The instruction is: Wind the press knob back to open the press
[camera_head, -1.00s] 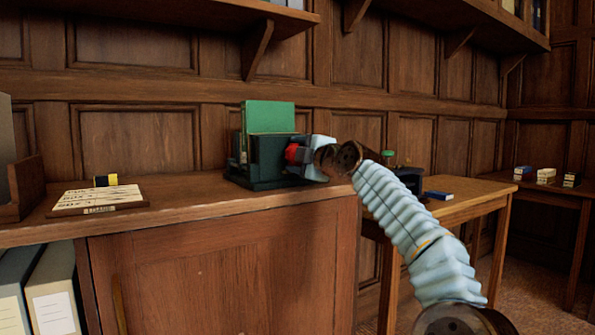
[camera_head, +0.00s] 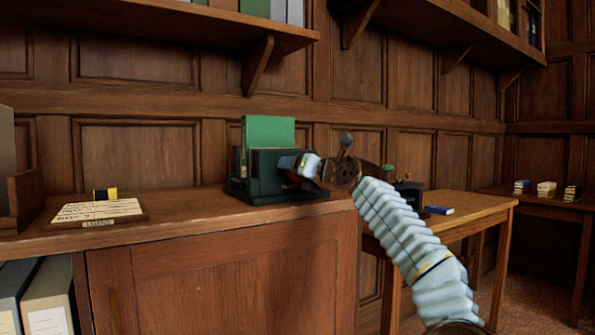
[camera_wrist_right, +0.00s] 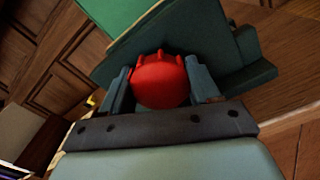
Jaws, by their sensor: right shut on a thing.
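The press (camera_head: 283,170) is a dark green block on the wooden cabinet top, with a green board (camera_head: 268,132) standing upright in it. The red press knob (camera_wrist_right: 160,81) is on the press's side and shows clearly in the right wrist view. My right gripper (camera_wrist_right: 160,88) is shut on the knob, one finger at each side of it. In the head view my right gripper (camera_head: 298,165) reaches the press from the right and largely hides the knob. My left gripper is not in view.
A card board (camera_head: 98,211) with a yellow-and-black item (camera_head: 105,194) lies at the left of the cabinet top (camera_head: 185,207). A side table (camera_head: 462,213) with a blue book (camera_head: 439,210) stands to the right. Shelves hang above.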

